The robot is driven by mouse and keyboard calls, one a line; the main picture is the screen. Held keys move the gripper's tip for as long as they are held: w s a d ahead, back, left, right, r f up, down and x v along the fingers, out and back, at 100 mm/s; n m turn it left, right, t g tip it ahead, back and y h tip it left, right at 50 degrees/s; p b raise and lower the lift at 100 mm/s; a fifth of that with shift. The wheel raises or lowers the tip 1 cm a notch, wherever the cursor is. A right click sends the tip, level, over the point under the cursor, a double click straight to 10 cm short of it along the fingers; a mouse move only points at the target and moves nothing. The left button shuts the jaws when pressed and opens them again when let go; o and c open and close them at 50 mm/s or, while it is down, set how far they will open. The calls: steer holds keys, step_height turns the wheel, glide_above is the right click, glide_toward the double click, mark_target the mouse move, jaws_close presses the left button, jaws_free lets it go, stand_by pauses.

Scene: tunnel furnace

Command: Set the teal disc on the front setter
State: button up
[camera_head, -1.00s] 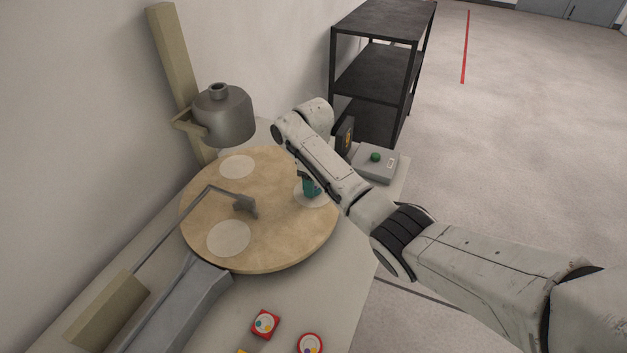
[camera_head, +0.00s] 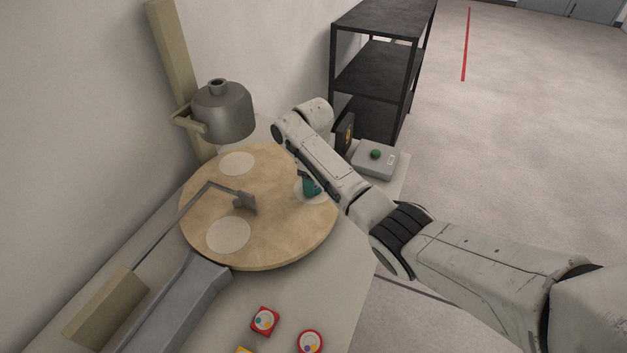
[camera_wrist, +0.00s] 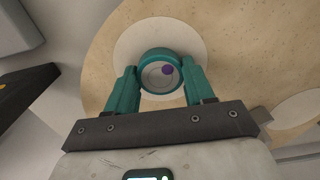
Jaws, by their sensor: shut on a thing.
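The teal disc (camera_wrist: 159,54) has a pale face with a purple dot, seen in the wrist view. My gripper (camera_wrist: 161,75) has teal fingers, one on each side of the disc, and is shut on it. The disc is over a pale round setter (camera_wrist: 128,48) on the tan round plate; whether it touches the setter I cannot tell. In the head view my gripper (camera_head: 310,188) is at the right side of the plate, partly hidden by my arm, above that setter (camera_head: 299,197). Two other pale setters, one at the lower left (camera_head: 228,236) and one at the back (camera_head: 237,163), are bare.
The tan round plate (camera_head: 272,245) stands on a pale table. A grey bent rod (camera_head: 185,212) reaches over its middle. A box with a green button (camera_head: 372,163) is at right.

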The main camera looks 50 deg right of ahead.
steer(key=o, duration=1.1)
steer(key=shift+o, duration=0.2)
step_height(320, 180, up, 11)
